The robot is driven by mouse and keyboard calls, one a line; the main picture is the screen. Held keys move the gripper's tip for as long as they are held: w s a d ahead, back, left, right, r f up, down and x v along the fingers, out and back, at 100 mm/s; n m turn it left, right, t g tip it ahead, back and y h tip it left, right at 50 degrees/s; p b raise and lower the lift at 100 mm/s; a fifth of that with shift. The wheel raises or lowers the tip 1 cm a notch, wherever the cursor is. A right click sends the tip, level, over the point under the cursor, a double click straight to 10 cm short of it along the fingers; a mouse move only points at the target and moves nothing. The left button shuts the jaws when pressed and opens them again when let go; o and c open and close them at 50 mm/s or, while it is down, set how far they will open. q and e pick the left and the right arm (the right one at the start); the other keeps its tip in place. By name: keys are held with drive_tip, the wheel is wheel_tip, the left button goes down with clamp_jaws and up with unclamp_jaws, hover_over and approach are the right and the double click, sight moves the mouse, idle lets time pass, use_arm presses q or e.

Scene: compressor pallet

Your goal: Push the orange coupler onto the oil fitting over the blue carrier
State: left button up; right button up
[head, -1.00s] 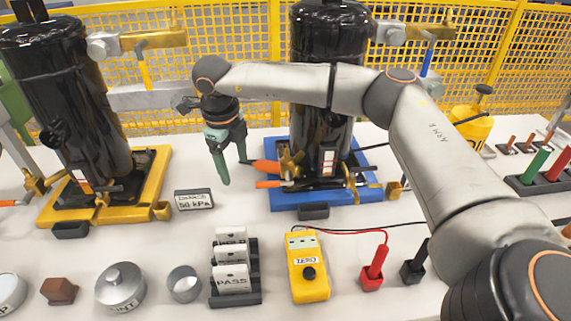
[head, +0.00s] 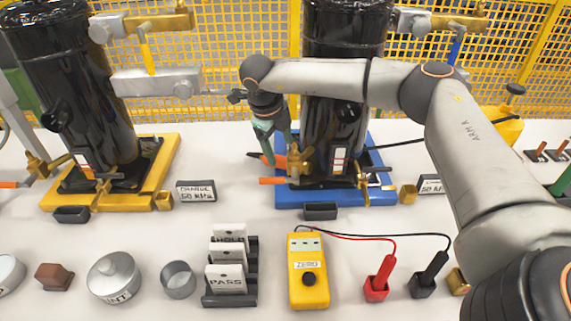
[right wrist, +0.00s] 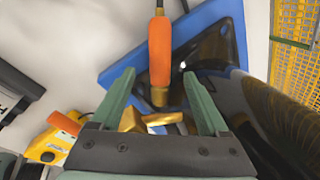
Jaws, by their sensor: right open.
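The blue carrier (head: 290,199) bears a tall black compressor (head: 342,125), with brass fittings (head: 301,166) low on its left side. The orange coupler (right wrist: 160,50) has a brass end and a black hose. In the head view the orange coupler (head: 281,161) is partly covered by my gripper. My right gripper (head: 277,153) is open beside the brass fittings. In the right wrist view my right gripper's (right wrist: 159,75) green fingers stand on either side of the coupler. I cannot tell whether the coupler's end touches a fitting. My left gripper is not in view.
A second orange-ended part (head: 272,181) sits just below in the head view. A yellow carrier (head: 168,172) with another compressor stands left. In front are a yellow meter (head: 309,285), a card rack (head: 231,299) and a metal cup (head: 178,280).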

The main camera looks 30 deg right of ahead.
sight(285, 160)
drive_tip(key=x, duration=0.5)
drive_tip(key=shift+s+d+f+b, duration=0.15)
drive_tip(key=shift+s+b, duration=0.1)
drive_tip(key=shift+b, duration=0.1)
clamp_jaws()
idle(0.4)
